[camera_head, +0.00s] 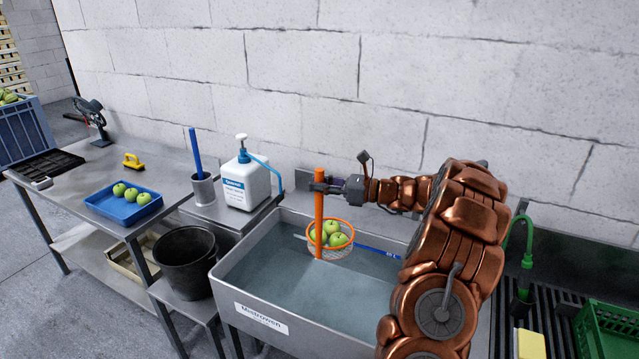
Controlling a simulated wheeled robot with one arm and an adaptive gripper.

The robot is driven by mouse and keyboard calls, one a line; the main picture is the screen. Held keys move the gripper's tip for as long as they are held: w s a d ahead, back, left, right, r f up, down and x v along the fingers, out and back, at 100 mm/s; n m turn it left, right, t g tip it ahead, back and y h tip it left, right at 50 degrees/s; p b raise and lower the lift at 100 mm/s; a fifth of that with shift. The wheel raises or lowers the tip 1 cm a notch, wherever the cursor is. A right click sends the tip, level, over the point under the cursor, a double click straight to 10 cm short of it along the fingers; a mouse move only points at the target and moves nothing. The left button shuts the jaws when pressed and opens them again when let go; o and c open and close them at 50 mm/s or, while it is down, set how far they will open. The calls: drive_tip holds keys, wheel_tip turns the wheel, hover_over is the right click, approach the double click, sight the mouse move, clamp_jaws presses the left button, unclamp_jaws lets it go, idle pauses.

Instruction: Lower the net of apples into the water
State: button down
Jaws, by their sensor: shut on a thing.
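My gripper (319,187) is shut on the upright orange handle (319,208) of the net. The net (340,252) has an orange rim and a pale mesh, and several green apples (333,231) lie in it. The net hangs over the steel sink (232,271), which is filled with grey-blue water (290,285). The net's bottom appears close to the water surface; I cannot tell whether it touches. My copper-coloured arm hides the sink's right part.
A blue bar (378,252) lies behind the net. A pump bottle (246,182) stands left of the sink, near a blue tray (124,205) with apples and a black bucket (187,262). A green tap (527,245) and green crate (612,330) are at right.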

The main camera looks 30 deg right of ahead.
sight(321, 258)
drive_tip(key=shift+f+b, duration=0.75)
drive_tip(key=shift+f, duration=0.3)
drive_tip(key=shift+f+b, duration=4.6)
drive_tip(key=shift+f, duration=7.55)
